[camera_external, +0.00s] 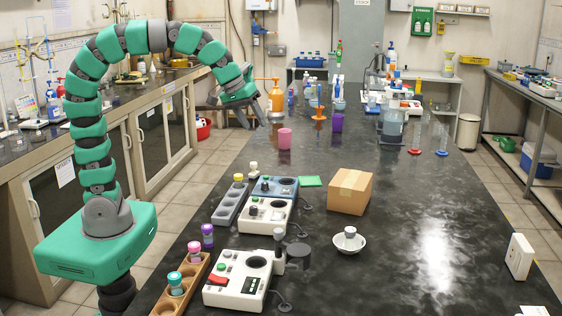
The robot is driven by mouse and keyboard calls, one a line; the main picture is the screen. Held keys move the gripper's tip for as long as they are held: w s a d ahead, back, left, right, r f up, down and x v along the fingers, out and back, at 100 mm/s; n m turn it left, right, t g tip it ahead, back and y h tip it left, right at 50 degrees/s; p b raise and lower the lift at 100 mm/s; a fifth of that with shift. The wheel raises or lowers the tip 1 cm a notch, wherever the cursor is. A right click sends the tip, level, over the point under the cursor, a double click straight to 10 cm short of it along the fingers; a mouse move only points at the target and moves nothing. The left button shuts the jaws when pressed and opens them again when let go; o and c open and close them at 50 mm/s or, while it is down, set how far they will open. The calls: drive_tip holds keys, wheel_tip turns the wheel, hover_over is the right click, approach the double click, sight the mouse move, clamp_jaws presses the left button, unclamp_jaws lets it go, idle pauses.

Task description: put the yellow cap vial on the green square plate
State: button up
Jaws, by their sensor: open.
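The yellow cap vial (238,181) stands upright in the grey rack (227,207) at the left edge of the dark bench, at the rack's far end. The green square plate (311,181) lies flat on the bench to the right of the blue-and-grey device, and its visible top is bare. My gripper (262,118) hangs in the air above and beyond the rack, pointing down and to the right. It is open and holds nothing that I can see. Its fingers are small and dark here.
A cardboard box (349,192) stands right of the plate. A blue device (274,187), a white device (265,213) and a stirrer (240,278) stand close by. A wooden rack (182,291) holds pink and teal cap vials. A white bowl (348,244) holds a vial.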

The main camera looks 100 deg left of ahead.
sight(238, 175)
drive_tip(key=s+a+f+n+g, duration=0.1)
drive_tip(key=s+f+n, duration=0.1)
drive_tip(key=f, duration=0.3)
drive_tip(key=s+a+f+n+g+h+p, duration=0.1)
drive_tip(key=s+f+n+g, duration=0.1)
drive_tip(key=f, duration=0.3)
drive_tip(key=s+a+f+n+g+h+p, duration=0.1)
drive_tip(key=s+a+f+n, duration=0.1)
drive_tip(key=f, duration=0.3)
drive_tip(key=shift+s+f+n+g, duration=0.1)
drive_tip(key=shift+f+n+g, duration=0.2)
drive_tip(key=shift+g, duration=0.1)
drive_tip(key=shift+a+f+b, duration=0.15)
drive_tip(key=shift+f+b, duration=0.05)
drive_tip(key=shift+f, duration=1.2)
drive_tip(key=shift+a+f+b, duration=0.1)
drive_tip(key=shift+f+b, duration=0.1)
drive_tip(key=shift+f, duration=1.15)
drive_tip(key=c, duration=1.1)
drive_tip(key=shift+r, duration=0.1)
